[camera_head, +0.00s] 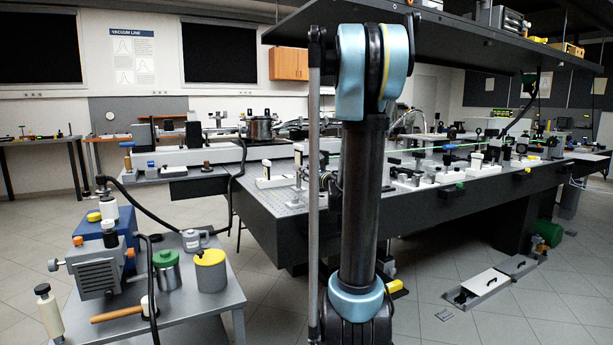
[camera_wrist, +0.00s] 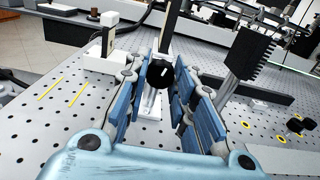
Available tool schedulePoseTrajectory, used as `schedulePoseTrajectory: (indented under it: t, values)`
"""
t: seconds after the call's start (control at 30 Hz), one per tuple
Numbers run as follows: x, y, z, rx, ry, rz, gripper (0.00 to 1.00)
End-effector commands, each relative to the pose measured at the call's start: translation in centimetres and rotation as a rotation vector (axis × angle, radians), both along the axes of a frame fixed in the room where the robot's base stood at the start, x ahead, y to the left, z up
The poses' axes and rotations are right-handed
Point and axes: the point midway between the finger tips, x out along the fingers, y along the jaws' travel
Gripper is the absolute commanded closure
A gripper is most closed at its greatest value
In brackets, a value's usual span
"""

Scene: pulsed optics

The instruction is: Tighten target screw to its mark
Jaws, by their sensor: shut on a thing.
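In the wrist view, a round black knob-like screw head (camera_wrist: 160,74) with a short white line on its face lies between the blue finger pads of my gripper (camera_wrist: 158,88). My gripper is shut on this screw; the exact contact at the pads is hard to make out. The white line stands close to upright, slightly tilted. A pale mount (camera_wrist: 150,106) shows below the screw, and a dark post rises behind it. I cannot make out a separate target mark. In the head view my arm hides the gripper and the screw.
The perforated optics table (camera_head: 285,203) carries several mounts. In the wrist view a white block (camera_wrist: 105,60) stands left, a black ribbed part (camera_wrist: 250,52) right, and black-and-yellow round pieces (camera_wrist: 296,124) farther right. A cart (camera_head: 205,310) with bottles stands front left.

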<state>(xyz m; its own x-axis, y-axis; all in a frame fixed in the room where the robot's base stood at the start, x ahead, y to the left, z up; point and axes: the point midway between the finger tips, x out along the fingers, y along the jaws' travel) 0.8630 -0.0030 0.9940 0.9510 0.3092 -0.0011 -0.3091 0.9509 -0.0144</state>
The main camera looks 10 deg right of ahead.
Motion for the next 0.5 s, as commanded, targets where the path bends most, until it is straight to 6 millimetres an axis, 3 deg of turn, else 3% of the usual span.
schedulePoseTrajectory:
  t: [0.03, 0.1, 0.13, 0.5]
  values:
    - [0.03, -0.03, 0.02, 0.000, 0.000, -0.001, 0.74]
    - [0.03, -0.03, 0.02, 0.000, 0.000, -0.001, 0.58]
    - [0.03, -0.03, 0.02, 0.000, 0.000, -0.001, 0.56]
    - [-0.15, -0.09, 0.01, -0.001, 0.000, -0.001, 0.56]
